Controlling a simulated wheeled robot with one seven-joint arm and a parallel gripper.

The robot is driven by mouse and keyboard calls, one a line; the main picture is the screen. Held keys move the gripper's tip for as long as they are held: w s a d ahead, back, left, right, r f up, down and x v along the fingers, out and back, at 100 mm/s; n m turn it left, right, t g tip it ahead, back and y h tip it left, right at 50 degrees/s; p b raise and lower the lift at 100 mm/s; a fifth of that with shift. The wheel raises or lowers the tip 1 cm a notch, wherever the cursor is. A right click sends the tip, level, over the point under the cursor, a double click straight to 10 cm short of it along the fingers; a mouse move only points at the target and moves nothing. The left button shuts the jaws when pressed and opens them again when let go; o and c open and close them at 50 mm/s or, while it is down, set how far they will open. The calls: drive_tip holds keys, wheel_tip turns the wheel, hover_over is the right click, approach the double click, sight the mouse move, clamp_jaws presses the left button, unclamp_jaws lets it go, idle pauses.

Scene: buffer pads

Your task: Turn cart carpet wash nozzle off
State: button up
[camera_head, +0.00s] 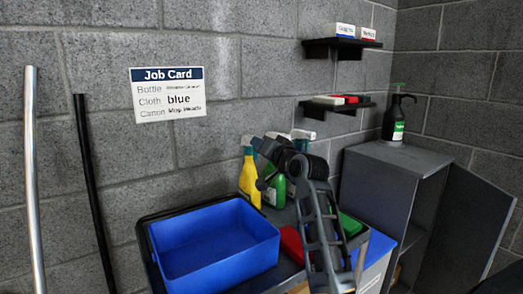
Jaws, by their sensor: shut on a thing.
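The cart (142,232) holds a row of bottles at its back. A yellow bottle (249,182) with a dark green top stands upright on the left of the row. A green bottle (291,187) shows partly beside it, behind my arm. A white-topped bottle (303,134) shows behind my wrist. No bottle label is readable, so I cannot tell which is carpet wash. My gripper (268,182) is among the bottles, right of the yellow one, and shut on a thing. My arm hides most of that thing; it looks like the top of a bottle.
A blue tray (215,238) fills the cart's left part. Red (292,245) and green (350,224) cloths lie to its right. Wall shelves (340,45) and a job card (167,95) are behind.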

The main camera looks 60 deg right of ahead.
drive_tip(key=n+b, duration=0.1)
drive_tip(key=n, duration=0.3)
drive_tip(key=shift+f+b, duration=0.15)
drive_tip(key=shift+b, duration=0.25)
drive_tip(key=shift+o, duration=0.2)
drive_tip(key=shift+n+b, duration=0.85)
drive_tip(key=shift+n, duration=1.35)
drive_tip(key=o, duration=0.6)
drive_tip(key=shift+c, duration=0.2)
drive_tip(key=p+v, duration=0.1)
drive_tip(key=v, duration=0.6)
drive_tip(key=shift+s+a, duration=0.1)
drive_tip(key=shift+s, duration=0.05)
